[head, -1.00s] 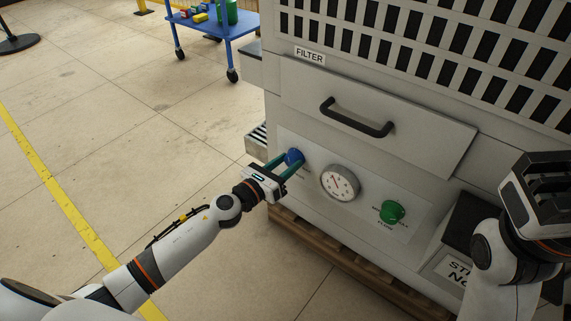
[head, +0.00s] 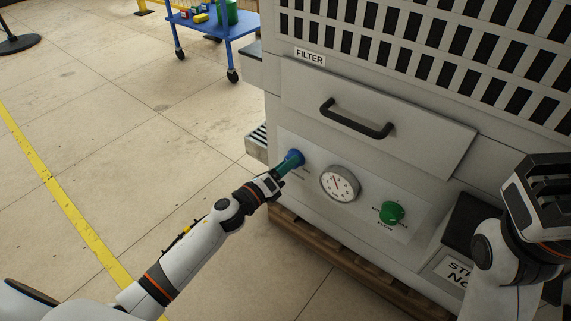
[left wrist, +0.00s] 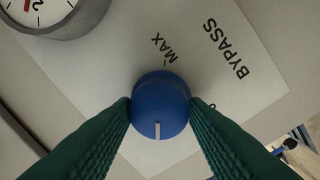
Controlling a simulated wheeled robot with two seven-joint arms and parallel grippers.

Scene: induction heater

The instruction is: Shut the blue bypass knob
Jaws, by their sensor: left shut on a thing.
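The blue bypass knob (head: 294,157) is on the left of the machine's front panel. In the left wrist view, the round knob (left wrist: 160,103) sits between the green ribbed fingers of my left gripper (left wrist: 160,108), which touch it on both sides. My left gripper (head: 287,165) is shut on the knob. The knob's white pointer line points toward the bottom of the wrist picture, away from the MAX mark. A small mark by the right finger is partly hidden. My right gripper (head: 543,190) is at the right edge, away from the panel; its fingers are unclear.
A pressure gauge (head: 340,183) and a green knob (head: 392,212) are right of the blue knob. A filter drawer (head: 380,110) with a black handle (head: 355,119) is above. A blue cart (head: 215,28) stands at the back.

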